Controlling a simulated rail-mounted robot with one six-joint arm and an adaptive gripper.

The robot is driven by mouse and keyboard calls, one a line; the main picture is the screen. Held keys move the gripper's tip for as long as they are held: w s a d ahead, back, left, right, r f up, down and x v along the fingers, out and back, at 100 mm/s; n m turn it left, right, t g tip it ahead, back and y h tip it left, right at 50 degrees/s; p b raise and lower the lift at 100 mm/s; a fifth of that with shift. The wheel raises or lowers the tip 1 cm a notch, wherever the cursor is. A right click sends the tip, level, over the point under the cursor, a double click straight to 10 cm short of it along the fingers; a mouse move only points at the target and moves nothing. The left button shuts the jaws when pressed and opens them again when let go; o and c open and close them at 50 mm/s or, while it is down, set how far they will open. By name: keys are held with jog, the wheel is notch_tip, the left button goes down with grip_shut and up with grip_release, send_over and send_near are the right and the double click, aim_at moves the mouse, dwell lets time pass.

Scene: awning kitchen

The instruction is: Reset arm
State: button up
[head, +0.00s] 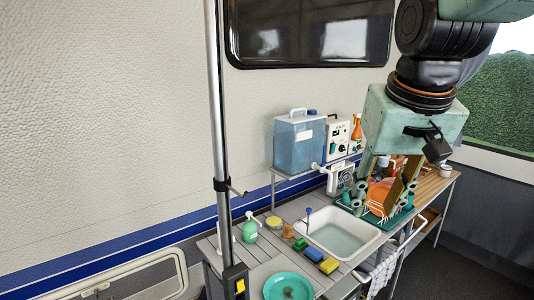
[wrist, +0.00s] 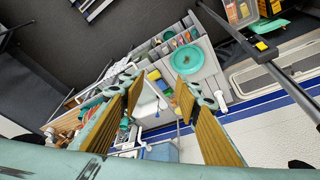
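My gripper (head: 378,200) hangs from my arm at the right in the head view, above the dish rack side of the counter. In the wrist view my gripper (wrist: 160,95) shows two separated fingers with brown ribbed pads. The gap between them is wide, and nothing is held there. The sink (head: 342,236) lies below and left of the gripper in the head view. The dish rack (head: 372,220) with an orange plate (head: 377,210) is behind the fingers and partly hidden by them.
A teal plate (head: 288,286), a green bottle (head: 250,228) and sponges (head: 328,265) are on the counter. A blue water tank (head: 299,145) stands on a raised shelf. A vertical pole (head: 217,110) stands at the left. The air above the sink is clear.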

jog(key=s+f+b, duration=0.1)
jog(key=s+f, duration=0.2)
jog(key=s, duration=0.8)
jog(key=s+f+b, duration=0.1)
jog(key=s+f, duration=0.2)
jog(key=s, duration=0.8)
jog(key=shift+s+a+f, duration=0.2)
jog(key=shift+s+f, duration=0.1)
dwell(1.2)
